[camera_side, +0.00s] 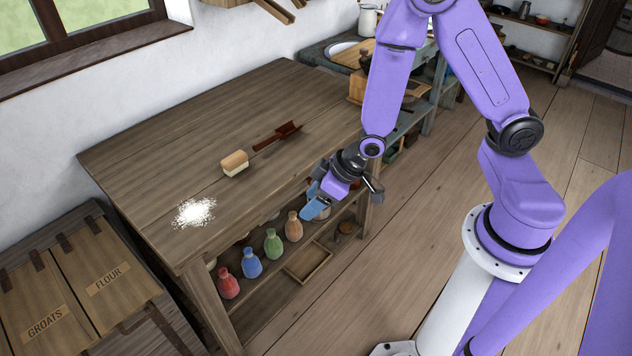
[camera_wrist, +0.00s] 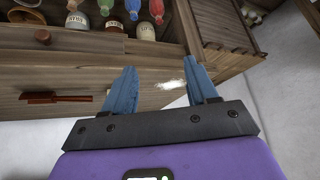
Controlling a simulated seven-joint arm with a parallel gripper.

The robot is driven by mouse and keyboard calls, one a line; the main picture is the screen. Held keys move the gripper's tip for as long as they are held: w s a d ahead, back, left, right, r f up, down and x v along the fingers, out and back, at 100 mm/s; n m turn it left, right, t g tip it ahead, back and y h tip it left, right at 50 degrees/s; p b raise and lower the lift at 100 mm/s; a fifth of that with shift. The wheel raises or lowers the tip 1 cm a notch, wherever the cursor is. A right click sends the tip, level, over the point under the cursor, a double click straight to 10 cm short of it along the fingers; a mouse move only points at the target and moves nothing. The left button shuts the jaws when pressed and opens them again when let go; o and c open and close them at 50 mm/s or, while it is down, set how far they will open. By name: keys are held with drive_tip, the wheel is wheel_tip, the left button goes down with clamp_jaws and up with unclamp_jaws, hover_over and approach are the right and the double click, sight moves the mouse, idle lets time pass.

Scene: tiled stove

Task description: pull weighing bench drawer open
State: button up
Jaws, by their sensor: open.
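The wooden weighing bench (camera_side: 200,160) stands left of my arm, and its top also shows in the wrist view (camera_wrist: 70,75). My gripper (camera_side: 314,202) is at the bench's front edge, with its blue fingers apart and nothing between them. In the wrist view my gripper (camera_wrist: 163,84) shows two spread fingers over the bench. I cannot make out a drawer front or its gap clearly in the side view; my gripper covers part of the front edge. A small round brown thing (camera_wrist: 43,37) shows in the wrist view; I cannot tell whether it is a knob.
Several coloured bottles (camera_side: 273,243) and a shallow wooden tray (camera_side: 307,262) are below. Lidded bins (camera_side: 75,280) stand at left. Floor before the bench is clear.

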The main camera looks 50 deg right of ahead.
drive_tip(key=w+d+f+m+t+h, duration=0.1)
drive_tip(key=w+d+f+m+t, duration=0.3)
drive_tip(key=d+f, duration=0.45)
drive_tip(key=s+d+f+m+t+h, duration=0.1)
drive_tip(key=s+d+f+t, duration=0.1)
drive_tip(key=d, duration=0.3)
drive_tip(key=s+d+f+m+t+h, duration=0.1)
drive_tip(key=s+d+t+h, duration=0.1)
drive_tip(key=d, duration=0.4)
drive_tip(key=x, duration=1.7)
drive_tip(key=shift+w+a+f, duration=0.15)
drive_tip(key=shift+a+f, duration=0.05)
drive_tip(key=shift+a, duration=0.2)
drive_tip(key=shift+c, duration=0.4)
clamp_jaws()
